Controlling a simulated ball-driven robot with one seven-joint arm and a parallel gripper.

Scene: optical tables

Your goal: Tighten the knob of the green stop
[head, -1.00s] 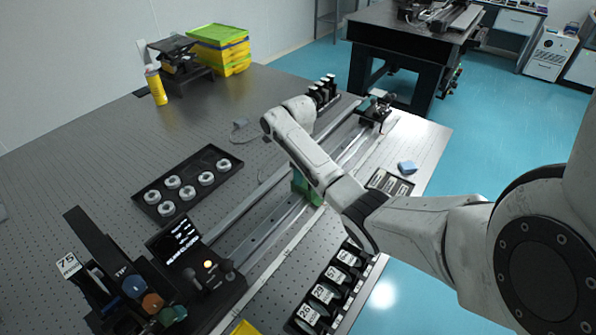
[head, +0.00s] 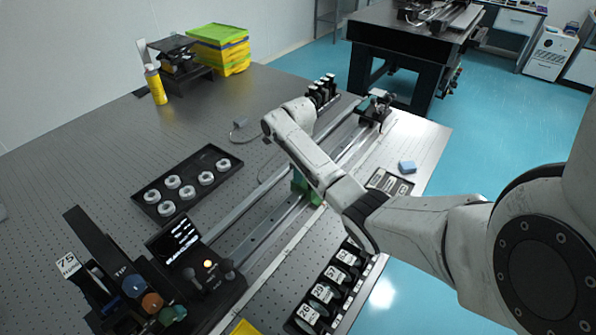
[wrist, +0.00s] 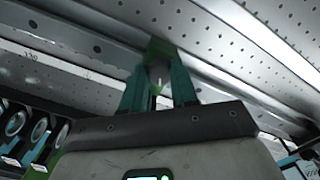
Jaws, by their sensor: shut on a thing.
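The green stop (wrist: 158,48) sits on a metal rail in the wrist view, just beyond my fingertips. A green patch of it (head: 315,198) also shows in the head view beside the rail (head: 240,208), mostly behind my arm. My gripper (wrist: 158,82) has two dark teal fingers reaching to the stop from either side.
A black tray of white rings (head: 188,181) lies left of the rail. A row of labelled holders (head: 326,292) stands along the near right edge. A dark device with a lit screen (head: 178,240) stands front left. A carriage (head: 376,110) sits at the rail's far end.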

